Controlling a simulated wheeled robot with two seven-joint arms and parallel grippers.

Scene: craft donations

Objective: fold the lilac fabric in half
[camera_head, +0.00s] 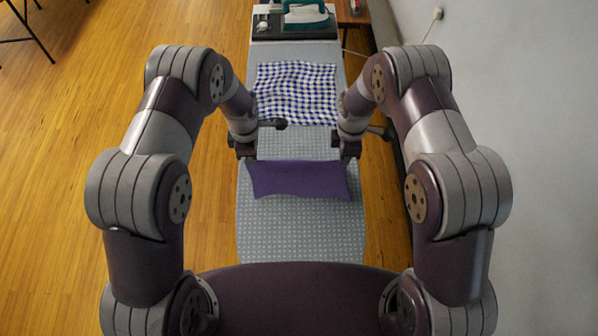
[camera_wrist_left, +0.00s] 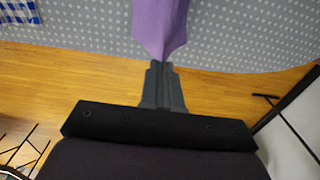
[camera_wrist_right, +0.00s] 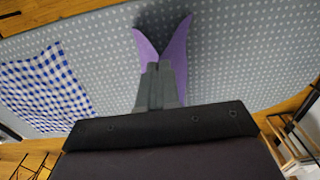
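The lilac fabric (camera_head: 300,181) hangs as a purple sheet between my two grippers over the near part of the ironing board, its upper edge stretched between them. My left gripper (camera_head: 246,155) is shut on one corner; in the left wrist view the fabric (camera_wrist_left: 160,22) narrows to a point at the fingertips (camera_wrist_left: 162,66). My right gripper (camera_head: 349,155) is shut on the other upper corner; in the right wrist view the fabric (camera_wrist_right: 176,50) spreads in two flaps from the closed fingertips (camera_wrist_right: 158,66). Whether the lower edge touches the board cannot be told.
The dotted grey ironing board (camera_head: 300,240) is bare in front of the fabric. A blue-and-white checked cloth (camera_head: 296,90) lies farther back on it. An iron (camera_head: 305,16) stands at the far end. A wall (camera_head: 520,90) is close on the right.

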